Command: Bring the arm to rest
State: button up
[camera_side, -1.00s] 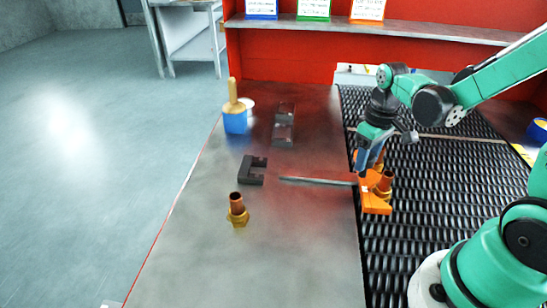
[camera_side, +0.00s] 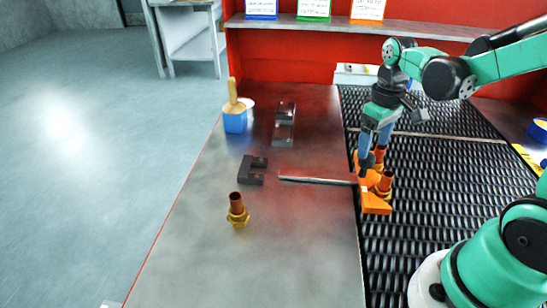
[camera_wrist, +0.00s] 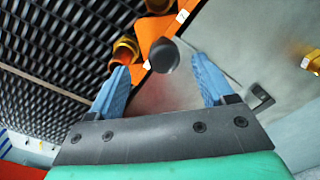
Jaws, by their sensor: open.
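My gripper (camera_side: 373,157) hangs above the left edge of the black mesh belt (camera_side: 435,210). Its two blue fingers are apart, and they also show in the wrist view (camera_wrist: 162,85). An orange holder (camera_side: 376,207) sits at the belt's edge just below, with copper-coloured fittings (camera_side: 388,180) standing in it. In the wrist view a dark round-topped piece (camera_wrist: 163,55) shows between and beyond the fingertips, beside the orange holder (camera_wrist: 158,27); neither finger appears to touch it. The holder is partly hidden behind the gripper in the side view.
On the metal table lie a long bar (camera_side: 318,181), a dark notched block (camera_side: 252,170), a brass fitting (camera_side: 238,212), two dark blocks (camera_side: 284,122) and a blue container with a wooden-handled tool (camera_side: 235,123). The front of the table is clear. A shelf (camera_side: 300,27) runs along the back.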

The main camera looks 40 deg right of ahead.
jog(key=shift+r, duration=0.9)
jog(key=a+r+t, duration=0.3)
jog(key=a+t, duration=0.4)
jog(key=a, duration=0.2)
jog(key=shift+a+r, duration=0.25)
jog(key=shift+a, duration=0.15)
